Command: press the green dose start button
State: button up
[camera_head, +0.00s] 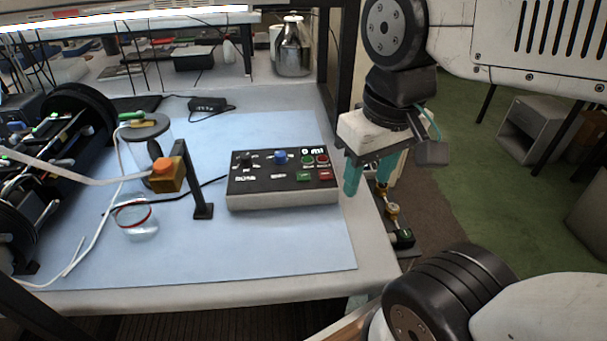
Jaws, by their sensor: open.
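A control box (283,196) with a dark top panel and pale sides stands on the blue mat. A green rectangular button (304,177) sits on the right front part of its panel, beside a red rectangular button (325,174). Behind them are a small green round piece (308,159) and a red one (322,159). The labels are too small to read, so I cannot tell which green one is dose start. My gripper (367,187), with teal fingers pointing down, is open, just right of the box near the table's right edge. No contact with the box is visible.
A blue knob (280,157) rises from the panel. Left of the box stand a black post (203,211), an orange-topped block (167,174) and a red-rimmed glass dish (136,224). A metal bottle (292,48) stands behind. The mat (290,245) before the box is clear.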

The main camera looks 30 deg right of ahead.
grip_shut()
dwell(1.5)
